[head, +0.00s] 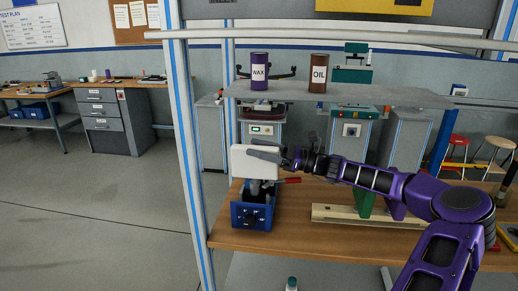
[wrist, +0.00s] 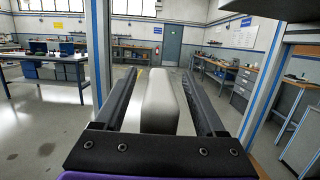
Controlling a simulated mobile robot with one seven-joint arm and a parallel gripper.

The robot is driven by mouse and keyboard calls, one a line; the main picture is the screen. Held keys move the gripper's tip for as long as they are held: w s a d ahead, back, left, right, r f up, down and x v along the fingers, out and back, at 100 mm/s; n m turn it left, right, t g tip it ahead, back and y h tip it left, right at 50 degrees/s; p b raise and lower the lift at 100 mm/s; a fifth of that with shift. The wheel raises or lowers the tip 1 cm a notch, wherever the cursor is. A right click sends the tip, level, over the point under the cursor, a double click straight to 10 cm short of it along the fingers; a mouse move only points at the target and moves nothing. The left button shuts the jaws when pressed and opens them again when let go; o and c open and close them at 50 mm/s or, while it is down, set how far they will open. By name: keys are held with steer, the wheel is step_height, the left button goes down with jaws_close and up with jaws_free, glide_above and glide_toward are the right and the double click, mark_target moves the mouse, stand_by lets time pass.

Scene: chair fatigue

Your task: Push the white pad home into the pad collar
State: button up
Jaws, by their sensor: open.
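The white pad (head: 240,165) stands upright above a blue box with a dial (head: 252,217), at the left end of the wooden bench. In the wrist view the pad (wrist: 160,105) lies between the two long dark fingers of my gripper (wrist: 160,78), with a gap on each side. My gripper (head: 266,156) reaches in from the right and is open around the pad. One finger crosses the pad's near face. A grey fixture (head: 262,188) shows just below the pad; I cannot make out the pad collar there or whether the pad sits in it.
A red handle (head: 292,181) sticks out right of the fixture. A grey shelf (head: 340,96) with a WAX can (head: 259,72) and an OIL can (head: 318,74) is above. A blue-striped post (head: 187,150) stands left. The bench (head: 290,237) is bare in front.

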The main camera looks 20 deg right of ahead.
step_height(320, 180, up, 10)
steer(key=shift+r+p, duration=0.1)
steer(key=shift+p, duration=0.25)
stand_by(0.5)
